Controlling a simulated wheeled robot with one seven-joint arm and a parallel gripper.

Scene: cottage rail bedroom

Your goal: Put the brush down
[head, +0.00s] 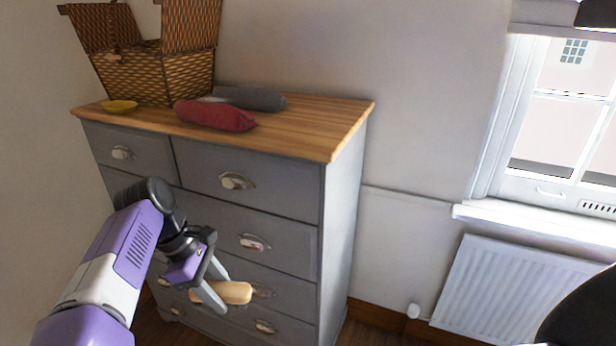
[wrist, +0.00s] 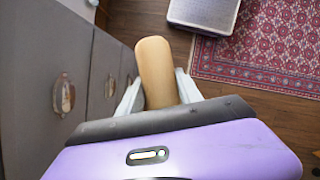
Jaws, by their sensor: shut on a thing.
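The brush (head: 232,292) shows as a rounded, light tan wooden piece; no bristles are visible. My gripper (head: 216,290) is shut on it and holds it in the air in front of the dresser's lower drawers. In the wrist view the brush (wrist: 155,70) sits between the two pale fingers of my gripper (wrist: 158,95) and points away from the camera. The part of the brush behind the gripper body is hidden.
A grey dresser with a wooden top (head: 310,125) stands ahead. On top are an open wicker basket (head: 155,75), a yellow dish (head: 119,106), a red pouch (head: 215,115) and a grey pouch (head: 250,98). The top's right part is clear. A patterned rug (wrist: 265,50) lies on the floor.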

